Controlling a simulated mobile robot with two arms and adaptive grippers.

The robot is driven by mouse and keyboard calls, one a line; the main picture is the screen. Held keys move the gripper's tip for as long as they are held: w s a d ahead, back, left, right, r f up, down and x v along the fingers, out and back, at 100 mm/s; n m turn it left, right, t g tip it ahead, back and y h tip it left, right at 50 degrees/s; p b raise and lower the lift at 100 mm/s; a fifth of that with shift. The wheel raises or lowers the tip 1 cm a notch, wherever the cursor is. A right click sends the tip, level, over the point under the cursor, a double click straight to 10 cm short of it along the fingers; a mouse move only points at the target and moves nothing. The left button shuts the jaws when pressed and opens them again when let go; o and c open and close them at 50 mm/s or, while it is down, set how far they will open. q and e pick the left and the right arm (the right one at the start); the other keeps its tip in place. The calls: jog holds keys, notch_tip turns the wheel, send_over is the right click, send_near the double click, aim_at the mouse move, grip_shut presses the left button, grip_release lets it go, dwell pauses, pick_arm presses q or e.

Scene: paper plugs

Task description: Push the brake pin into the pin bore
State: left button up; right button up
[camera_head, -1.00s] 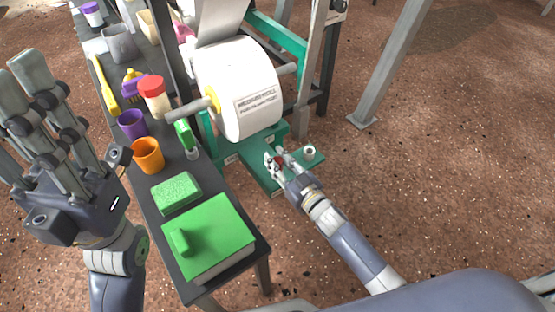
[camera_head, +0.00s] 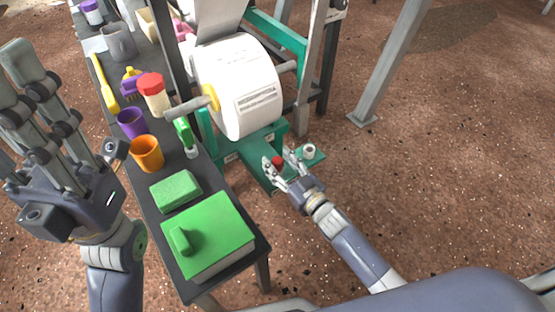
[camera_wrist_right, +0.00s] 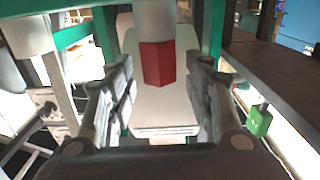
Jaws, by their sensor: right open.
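A small red part (camera_head: 278,161), which I take to be the brake pin, stands at the green base below the paper roll. In the right wrist view the red part (camera_wrist_right: 157,63) sits below a pale cylinder and in front of a pale plate. My right gripper (camera_head: 277,157) is open, with its fingers on either side of the red part and apart from it. In the wrist view there is a gap at both fingers (camera_wrist_right: 161,78). I cannot make out the pin bore. My left gripper (camera_head: 62,100) is open and empty at the left, away from the base.
The large white paper roll (camera_head: 232,75) hangs on its shaft above the base. A white ring-shaped piece (camera_head: 309,150) sits on the base's right end.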

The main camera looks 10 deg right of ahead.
jog(key=v, duration=1.1)
